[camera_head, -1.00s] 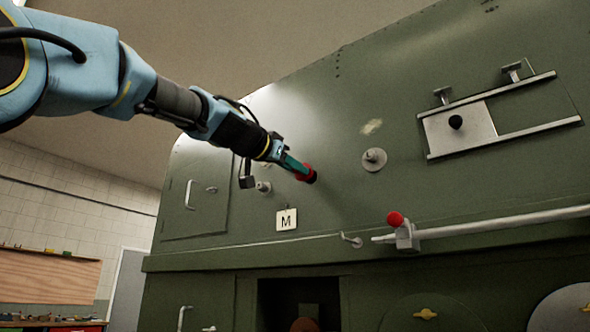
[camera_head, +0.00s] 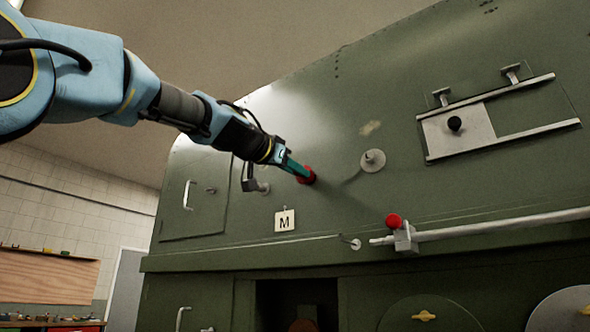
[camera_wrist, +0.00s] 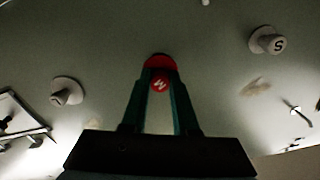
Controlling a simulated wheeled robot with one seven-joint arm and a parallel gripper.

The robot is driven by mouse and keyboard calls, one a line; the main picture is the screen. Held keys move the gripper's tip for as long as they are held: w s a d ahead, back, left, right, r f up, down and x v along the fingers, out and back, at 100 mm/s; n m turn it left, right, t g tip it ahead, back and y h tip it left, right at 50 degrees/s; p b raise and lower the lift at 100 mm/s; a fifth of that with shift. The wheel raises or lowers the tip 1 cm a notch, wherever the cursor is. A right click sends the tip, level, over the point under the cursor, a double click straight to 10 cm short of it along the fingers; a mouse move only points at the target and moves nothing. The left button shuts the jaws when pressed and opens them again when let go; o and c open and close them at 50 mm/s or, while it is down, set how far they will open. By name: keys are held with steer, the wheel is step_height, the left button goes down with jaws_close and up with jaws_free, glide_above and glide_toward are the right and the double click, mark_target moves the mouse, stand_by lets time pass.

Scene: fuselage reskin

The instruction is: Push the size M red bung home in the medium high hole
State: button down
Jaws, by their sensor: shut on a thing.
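My gripper (camera_head: 303,174) is shut on the red bung (camera_head: 309,176) at the green panel, just above the white M tag (camera_head: 285,220). The bung also shows in the wrist view (camera_wrist: 159,64), between the tips of my green fingers (camera_wrist: 159,92), with a white mark on its face. Its red flange looks close against the panel. The hole itself is hidden behind the bung and fingers, so I cannot tell how deep the bung sits.
A grey plug (camera_head: 373,160) stands out to the right on the panel. An S-marked plug (camera_wrist: 268,40) shows in the wrist view. A rail with a red knob (camera_head: 393,221) runs below right. A sliding plate (camera_head: 460,137) is at upper right.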

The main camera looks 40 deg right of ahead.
steer(key=shift+p+x, duration=0.55)
steer(key=shift+x, duration=0.65)
steer(key=c, duration=0.6)
jaws_free()
steer(key=shift+f, duration=0.1)
steer(key=shift+b+v, duration=2.1)
steer(key=shift+v, duration=0.4)
